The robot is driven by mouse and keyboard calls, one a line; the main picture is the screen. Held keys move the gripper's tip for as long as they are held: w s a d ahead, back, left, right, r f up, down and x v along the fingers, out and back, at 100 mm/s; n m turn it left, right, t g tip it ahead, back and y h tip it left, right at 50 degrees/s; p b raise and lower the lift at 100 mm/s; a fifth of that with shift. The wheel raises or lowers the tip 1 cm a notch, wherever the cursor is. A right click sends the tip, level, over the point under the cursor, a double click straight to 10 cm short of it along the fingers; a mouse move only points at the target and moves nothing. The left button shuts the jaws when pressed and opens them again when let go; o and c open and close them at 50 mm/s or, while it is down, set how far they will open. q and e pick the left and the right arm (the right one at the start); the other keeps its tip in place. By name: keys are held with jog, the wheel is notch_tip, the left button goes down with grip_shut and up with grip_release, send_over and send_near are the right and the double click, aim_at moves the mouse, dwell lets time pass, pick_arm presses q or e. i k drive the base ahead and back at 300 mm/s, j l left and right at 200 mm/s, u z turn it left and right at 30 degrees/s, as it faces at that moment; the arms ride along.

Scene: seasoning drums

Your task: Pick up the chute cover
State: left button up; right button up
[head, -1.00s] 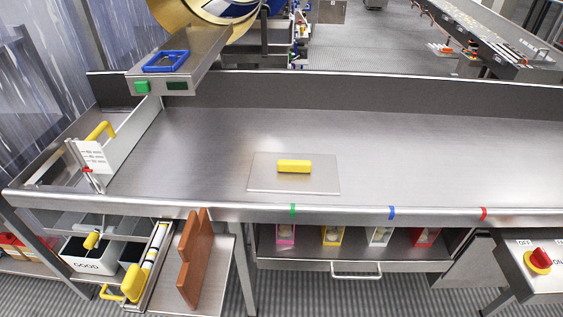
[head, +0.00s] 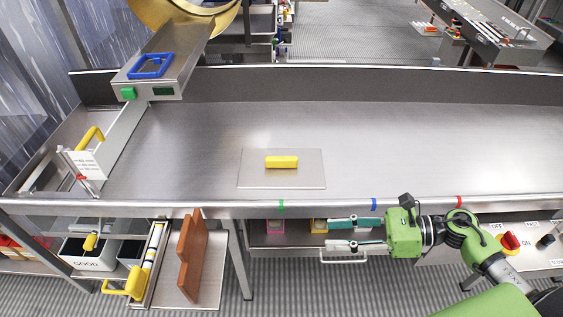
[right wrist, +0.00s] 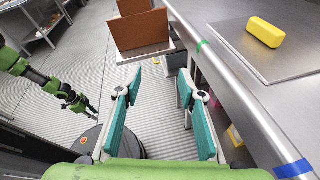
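The chute cover appears to be the flat grey metal plate (head: 300,179) with a yellow block handle (head: 281,162) on top. It lies flat on the steel table near the front edge. In the right wrist view the plate (right wrist: 238,50) and handle (right wrist: 265,32) show at the upper right. My right gripper (head: 329,234) is open and empty in front of the table, below its front edge and to the right of the plate. Its spread fingers also show in the right wrist view (right wrist: 159,84). My left gripper (right wrist: 88,107) shows small at the left there; its opening is unclear.
The table's raised front edge (head: 330,206) carries green, blue and red marks. A drawer with coloured boxes hangs below it, near my right gripper. Brown boards (head: 192,250) stand on a low shelf at left. A red switch (head: 509,240) is at right. The tabletop around the plate is clear.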

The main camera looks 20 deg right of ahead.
aim_at(259, 168)
jog(key=i+l, duration=0.2)
jog(key=i, duration=0.25)
jog(key=i+l, duration=0.2)
jog(key=i, duration=0.3)
